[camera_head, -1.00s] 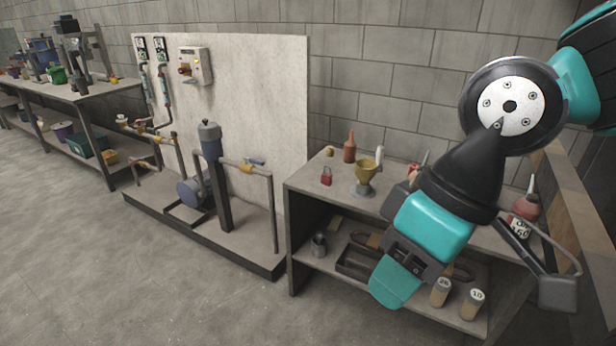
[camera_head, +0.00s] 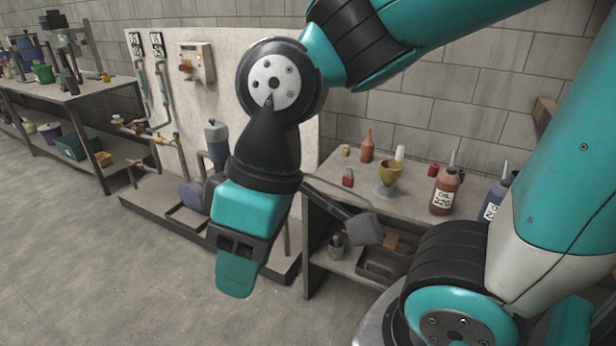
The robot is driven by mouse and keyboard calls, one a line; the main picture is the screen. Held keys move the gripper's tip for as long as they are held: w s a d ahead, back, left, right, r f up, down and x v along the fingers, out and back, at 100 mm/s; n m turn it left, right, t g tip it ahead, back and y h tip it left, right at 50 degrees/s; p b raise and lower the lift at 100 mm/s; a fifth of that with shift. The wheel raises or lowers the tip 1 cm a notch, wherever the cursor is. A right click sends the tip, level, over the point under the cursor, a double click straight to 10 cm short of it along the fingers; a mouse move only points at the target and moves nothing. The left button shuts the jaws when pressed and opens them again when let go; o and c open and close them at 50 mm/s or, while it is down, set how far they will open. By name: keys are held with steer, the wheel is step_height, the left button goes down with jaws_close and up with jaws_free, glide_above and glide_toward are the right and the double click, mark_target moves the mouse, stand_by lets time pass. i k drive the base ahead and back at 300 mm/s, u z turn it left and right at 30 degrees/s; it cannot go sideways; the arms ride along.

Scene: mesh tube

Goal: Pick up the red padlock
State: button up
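The red padlock (camera_head: 347,178) stands on the top of the workbench (camera_head: 330,196), near its left end. It looks upright, and it is small in this view. My gripper (camera_head: 236,274) hangs in front of the panel with pipes, to the left of the padlock and lower in the picture. It is apart from the padlock and appears to hold nothing. I cannot tell from this angle whether its fingers are open or shut.
Close to the padlock are a brown bottle (camera_head: 367,147), an olive funnel-like cup (camera_head: 388,173) and a small yellow object (camera_head: 345,150). A labelled brown bottle (camera_head: 445,190) stands further right. The lower shelf holds a dark tray (camera_head: 380,266). Floor at left is clear.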

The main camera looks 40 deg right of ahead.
mark_target(348, 180)
steer(key=i, duration=0.7)
steer(key=z, duration=0.75)
steer(key=i, duration=0.55)
steer(key=z, duration=0.5)
